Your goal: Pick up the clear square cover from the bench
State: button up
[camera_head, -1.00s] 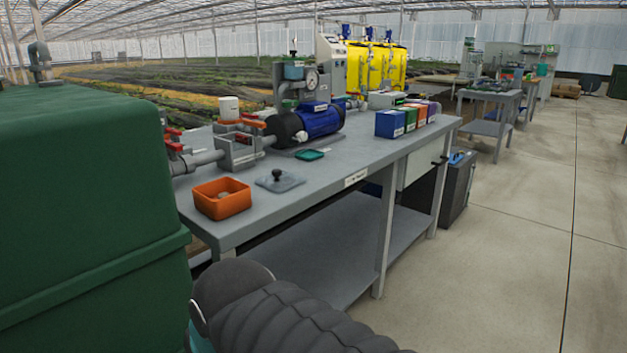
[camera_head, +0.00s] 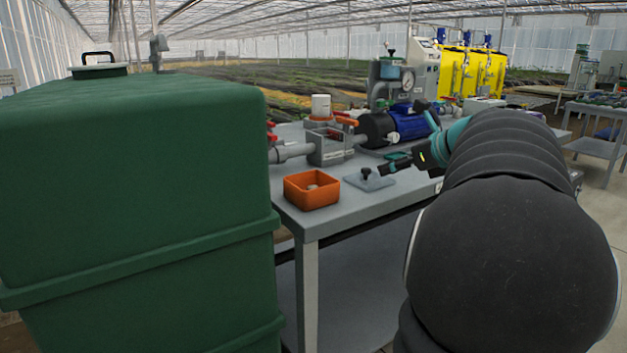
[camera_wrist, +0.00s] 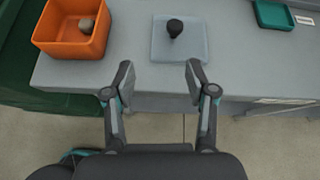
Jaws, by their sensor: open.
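The clear square cover (camera_head: 369,181) lies flat on the grey bench (camera_head: 335,225), with a black knob standing up at its middle. In the wrist view the cover (camera_wrist: 160,47) is a pale see-through square near the bench's front edge, ahead of my fingers. My gripper (camera_wrist: 160,77) is open and empty, its two fingers spread on either side of the line to the knob. In the head view my gripper (camera_head: 385,168) is close to the knob on its right; the arm hides part of the bench behind it.
An orange tray (camera_head: 311,203) with a small grey object stands left of the cover. A green dish (camera_wrist: 275,16) is to the right. Pipes with red valves and a blue pump (camera_head: 413,122) stand behind. A large green tank (camera_head: 130,200) is at the left.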

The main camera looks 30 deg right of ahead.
jog(key=d, duration=0.2)
jog(key=m, duration=0.1)
send_near(369, 169)
jog(key=x, duration=0.4)
jog(key=shift+w+a+f, duration=0.1)
jog(key=shift+a+f, duration=0.1)
jog(key=shift+f, duration=0.3)
jog(key=shift+r+b+x, duration=0.15)
jog(key=shift+b+x, duration=0.05)
jog(key=shift+x, duration=1.4)
jog(key=shift+r+b+x, duration=0.15)
jog(key=shift+b+x, duration=0.05)
jog(key=shift+x, duration=1.35)
jog(key=shift+w, duration=0.15)
grip_shut()
